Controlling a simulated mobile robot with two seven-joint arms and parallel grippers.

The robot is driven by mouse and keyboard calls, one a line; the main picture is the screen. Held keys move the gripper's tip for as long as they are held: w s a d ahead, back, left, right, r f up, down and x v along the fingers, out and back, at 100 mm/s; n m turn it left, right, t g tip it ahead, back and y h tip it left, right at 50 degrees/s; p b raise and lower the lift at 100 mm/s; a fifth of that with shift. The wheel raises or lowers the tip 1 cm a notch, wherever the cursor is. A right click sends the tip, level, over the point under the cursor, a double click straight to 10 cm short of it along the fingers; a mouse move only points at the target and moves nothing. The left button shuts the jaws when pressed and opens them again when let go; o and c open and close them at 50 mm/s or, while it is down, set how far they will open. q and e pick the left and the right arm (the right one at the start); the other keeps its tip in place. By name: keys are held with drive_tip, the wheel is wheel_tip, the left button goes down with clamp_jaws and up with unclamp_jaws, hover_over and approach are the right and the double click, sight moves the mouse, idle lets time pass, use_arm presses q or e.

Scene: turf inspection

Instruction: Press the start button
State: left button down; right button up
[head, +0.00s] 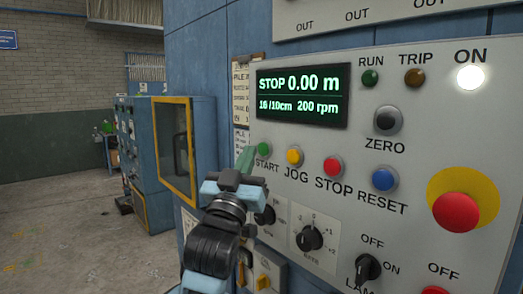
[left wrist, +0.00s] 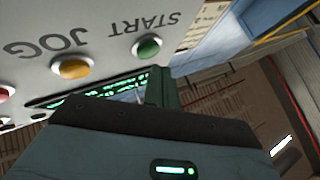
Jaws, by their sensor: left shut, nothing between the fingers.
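The green START button (head: 264,148) sits on a grey control panel (head: 420,130), at the left of a row of buttons. It also shows in the left wrist view (left wrist: 149,47), where the picture is upside down. My left gripper (head: 246,160) is shut and empty, its fingertips just left of and slightly below the START button in the head view. In the left wrist view its dark green fingers (left wrist: 160,88) reach up near the button. A gap shows there between fingertip and button. The display (head: 300,95) reads STOP, 0.00 m, 200 rpm. My right gripper is not in view.
Beside START are the yellow JOG button (head: 294,156), red STOP button (head: 333,167) and blue RESET button (head: 384,180). A large red mushroom button (head: 456,212) is at right. The ON lamp (head: 470,77) glows white. A knob (head: 310,238) sits lower down.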

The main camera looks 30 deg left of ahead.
use_arm(q)
drive_tip(key=shift+w, duration=0.2)
idle(0.5)
drive_tip(key=shift+w+d, duration=0.15)
drive_tip(key=shift+w, duration=0.05)
drive_tip(key=shift+w+d, duration=0.2)
drive_tip(key=shift+w, duration=0.3)
idle(1.1)
drive_tip(key=shift+s+a, duration=0.35)
drive_tip(key=shift+s, duration=0.5)
drive_tip(key=s, duration=0.1)
drive_tip(key=s+a, duration=0.1)
drive_tip(key=s, duration=0.1)
drive_tip(key=s+a, duration=0.1)
drive_tip(key=shift+s, duration=0.35)
drive_tip(key=shift+f, duration=0.1)
idle(0.7)
